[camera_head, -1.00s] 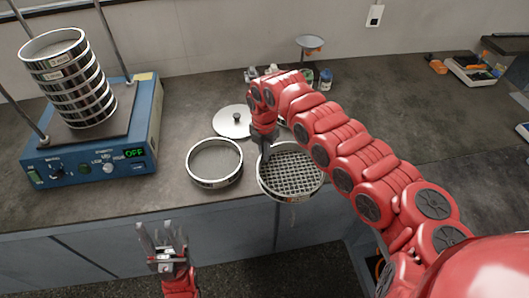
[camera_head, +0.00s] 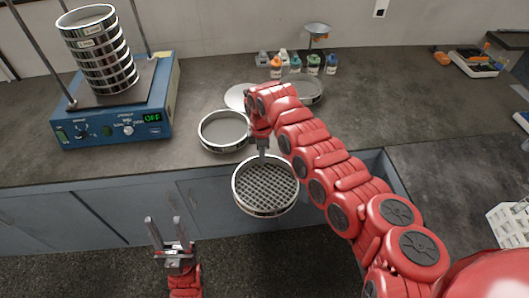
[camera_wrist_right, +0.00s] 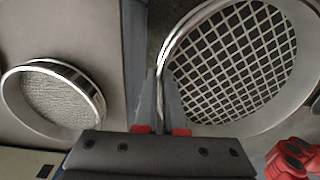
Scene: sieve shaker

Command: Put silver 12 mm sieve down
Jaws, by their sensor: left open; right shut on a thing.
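The silver sieve with a coarse mesh (camera_head: 265,187) is held by its rim in my right gripper (camera_head: 263,150), in front of the counter's front edge in the head view. It looks roughly level, clear of the counter. In the right wrist view, the gripper fingers (camera_wrist_right: 162,108) pinch the rim of the coarse sieve (camera_wrist_right: 235,60). My left gripper (camera_head: 165,232) is open and empty, low in front of the cabinets. No size marking on the held sieve is readable.
A fine sieve (camera_head: 224,146) sits near the counter edge; it also shows in the wrist view (camera_wrist_right: 95,92). A lid (camera_head: 236,98), another round pan (camera_head: 312,99) and several bottles (camera_head: 313,65) stand behind. The blue shaker (camera_head: 100,137) carries a sieve stack (camera_head: 100,55). Counter (camera_head: 400,110) right of the arm is clear.

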